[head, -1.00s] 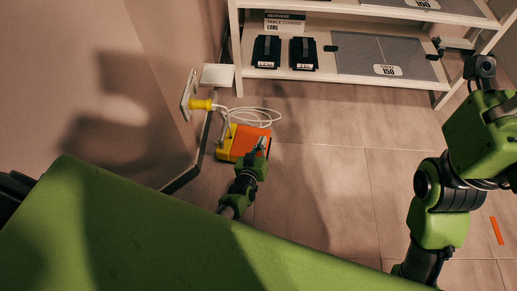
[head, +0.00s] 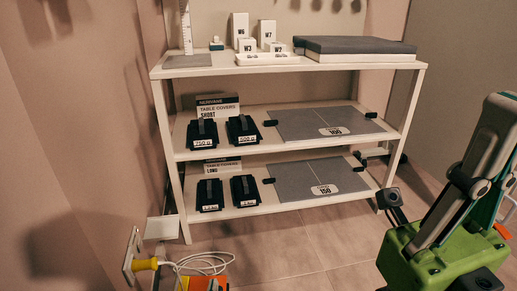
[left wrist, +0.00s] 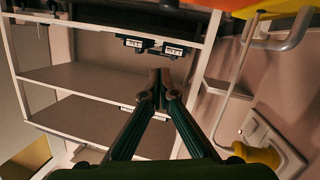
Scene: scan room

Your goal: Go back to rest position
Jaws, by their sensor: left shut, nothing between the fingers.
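My left gripper (left wrist: 160,85) is shut in the left wrist view, its two dark green fingers meeting with nothing between them. Whether the two touch cannot be told. My right arm's green wrist part, with grey and teal links above it, fills the lower right of the head view; the state of its gripper is unclear.
A white shelf unit (head: 292,69) stands ahead, holding boxes, black weighted cases and grey mats. A yellow plug (head: 145,264) sits in the wall socket (head: 131,256) at left; it also shows in the left wrist view (left wrist: 258,158). A white cable (head: 205,258) loops near the case.

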